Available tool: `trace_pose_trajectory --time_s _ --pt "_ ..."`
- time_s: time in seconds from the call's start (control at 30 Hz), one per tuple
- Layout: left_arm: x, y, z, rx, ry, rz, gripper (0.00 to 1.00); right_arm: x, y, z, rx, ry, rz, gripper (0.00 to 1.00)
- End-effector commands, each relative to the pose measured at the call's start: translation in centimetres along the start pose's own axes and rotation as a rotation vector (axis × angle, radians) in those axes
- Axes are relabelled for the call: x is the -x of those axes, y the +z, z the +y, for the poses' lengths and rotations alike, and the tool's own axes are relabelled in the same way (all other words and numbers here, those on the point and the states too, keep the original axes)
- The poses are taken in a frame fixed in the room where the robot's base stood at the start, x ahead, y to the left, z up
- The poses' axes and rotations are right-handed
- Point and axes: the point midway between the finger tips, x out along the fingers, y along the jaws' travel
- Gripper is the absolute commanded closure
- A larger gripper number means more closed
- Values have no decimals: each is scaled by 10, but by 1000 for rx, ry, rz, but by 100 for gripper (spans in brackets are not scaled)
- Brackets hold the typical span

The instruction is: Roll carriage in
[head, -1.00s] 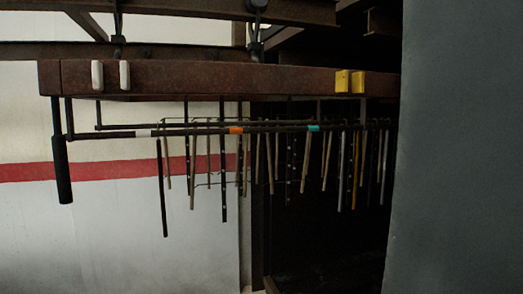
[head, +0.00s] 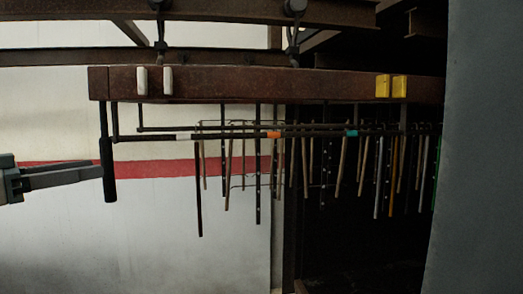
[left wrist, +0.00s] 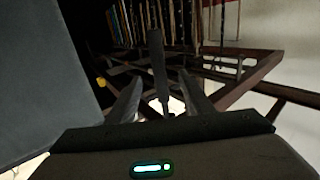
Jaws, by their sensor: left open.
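The carriage (head: 225,134) is a dark bar frame hung under a brown beam (head: 270,84), with white, orange and teal bands and several thin rods hanging from it. A black grip handle (head: 108,170) hangs upright at its left end. My left gripper (head: 94,170) is open at the left, its fingertips beside the handle. In the left wrist view the handle (left wrist: 159,65) stands ahead and between the open fingers (left wrist: 160,102). I cannot tell whether they touch it. My right gripper is not in view.
A grey panel (head: 485,150) fills the right side, beside a dark opening (head: 350,240). A pale wall with a red stripe (head: 60,170) is behind.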

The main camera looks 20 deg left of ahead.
Motion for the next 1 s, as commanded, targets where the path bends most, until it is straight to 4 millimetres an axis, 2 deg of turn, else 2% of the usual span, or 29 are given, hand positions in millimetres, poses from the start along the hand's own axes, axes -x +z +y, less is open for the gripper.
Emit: trace_pose_trajectory --time_s 0.03,0.17,0.43,1.0 --pt "-8 -1 0 2 4 -1 53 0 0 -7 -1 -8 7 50" --pt "-25 -1 1 3 3 0 53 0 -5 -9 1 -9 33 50" --pt "-27 0 0 1 0 0 53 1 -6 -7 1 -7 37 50" --pt "-50 0 0 1 1 -1 53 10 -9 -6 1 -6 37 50"
